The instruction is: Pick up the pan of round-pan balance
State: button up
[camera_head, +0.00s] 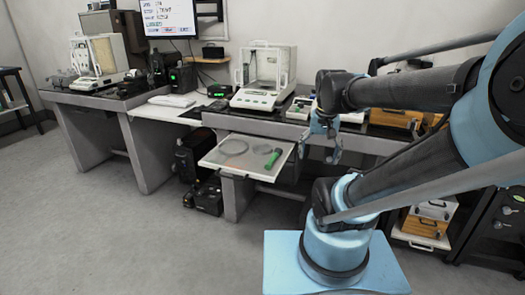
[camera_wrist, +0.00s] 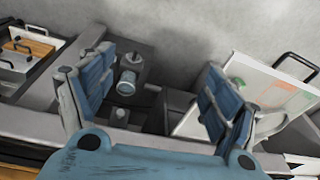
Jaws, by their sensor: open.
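A white balance (camera_head: 255,99) with a clear draft shield (camera_head: 270,66) stands on the middle table. A second shielded balance (camera_head: 98,57) stands on the left table. I cannot make out a round pan in either, so I cannot tell which is the round-pan balance. My gripper (camera_head: 321,148) is open and empty, pointing down at the front of the middle table, right of the pulled-out tray and apart from both balances. In the wrist view, its two blue fingers (camera_wrist: 155,95) are spread wide with nothing between them. No balance is recognisable in that view.
A pulled-out tray (camera_head: 222,160) holds a flat round item (camera_head: 233,147) and a green-handled item (camera_head: 272,158); the tray also shows in the wrist view (camera_wrist: 245,68). A monitor (camera_head: 167,18) hangs behind. Wooden boxes (camera_head: 395,117) stand at right. Floor at left is clear.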

jog(key=w+a+r+m, duration=0.3)
jog(key=w+a+r, duration=0.15)
jog(key=w, duration=0.35)
notch_tip(320, 180, up, 2)
jog(key=m+g, duration=0.2)
jog(key=m, duration=0.5)
send_over(263, 147)
jog(key=f, duration=1.1)
jog(key=shift+d+f, duration=0.25)
jog(key=shift+s+a+f, duration=0.1)
jog(key=shift+f, duration=1.3)
jog(key=shift+s+a+f, duration=0.1)
jog(key=shift+f, duration=1.25)
jog(key=c, duration=0.8)
